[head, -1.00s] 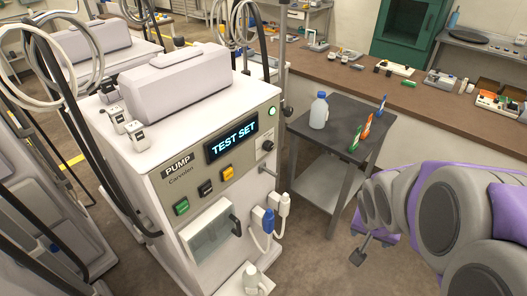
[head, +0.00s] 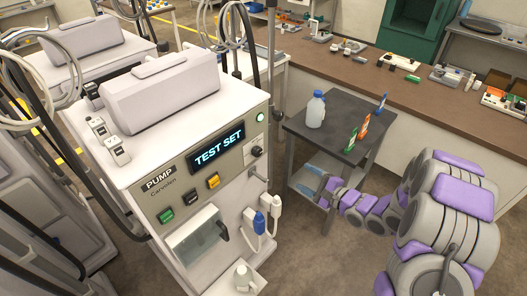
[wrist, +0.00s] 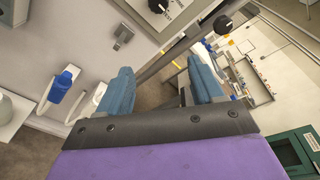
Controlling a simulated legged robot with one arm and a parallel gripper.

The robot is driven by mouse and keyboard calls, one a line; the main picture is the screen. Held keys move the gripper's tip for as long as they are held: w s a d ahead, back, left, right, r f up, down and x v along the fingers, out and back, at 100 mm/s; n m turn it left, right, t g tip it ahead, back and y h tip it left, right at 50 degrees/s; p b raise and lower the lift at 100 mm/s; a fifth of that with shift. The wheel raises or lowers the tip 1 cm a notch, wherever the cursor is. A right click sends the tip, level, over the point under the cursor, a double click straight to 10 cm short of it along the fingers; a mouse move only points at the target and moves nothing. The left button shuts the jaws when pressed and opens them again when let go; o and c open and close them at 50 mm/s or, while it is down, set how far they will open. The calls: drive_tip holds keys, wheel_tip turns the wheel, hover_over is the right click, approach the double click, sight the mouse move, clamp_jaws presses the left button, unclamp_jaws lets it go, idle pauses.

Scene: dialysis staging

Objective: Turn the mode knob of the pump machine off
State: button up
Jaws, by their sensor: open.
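The pump machine (head: 200,168) stands left of centre in the head view, its lit display reading TEST SET. A black knob (head: 256,151) sits on a pale plate at the right end of its front panel. In the wrist view, a black knob (wrist: 158,5) on a lettered plate is cut off by the top edge; its setting is not readable. My gripper (head: 306,183) is to the right of and below the knob, apart from it. Its blue fingers are spread and empty in the wrist view (wrist: 160,64).
A metal peg (head: 259,173) juts out below the knob, with blue (head: 259,222) and white connectors lower down. A pole (head: 271,60) rises behind the machine. A dark side table (head: 340,108) with a bottle (head: 316,110) stands behind my gripper.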

drive_tip(key=s+a+m+y, duration=0.1)
drive_tip(key=a+y, duration=0.1)
drive_tip(key=a, duration=0.1)
drive_tip(key=b, duration=0.1)
approach(260, 153)
drive_tip(key=x, duration=0.3)
drive_tip(key=b+x, duration=0.1)
drive_tip(key=x, duration=0.1)
drive_tip(key=b+x, duration=0.1)
drive_tip(key=x, duration=0.2)
drive_tip(key=shift+s+a+f, duration=0.1)
drive_tip(key=shift+s+a, duration=0.15)
drive_tip(key=shift+a, duration=0.3)
drive_tip(key=shift+w+d+b, duration=0.1)
drive_tip(key=shift+w+b, duration=0.3)
drive_tip(key=shift+w, duration=0.2)
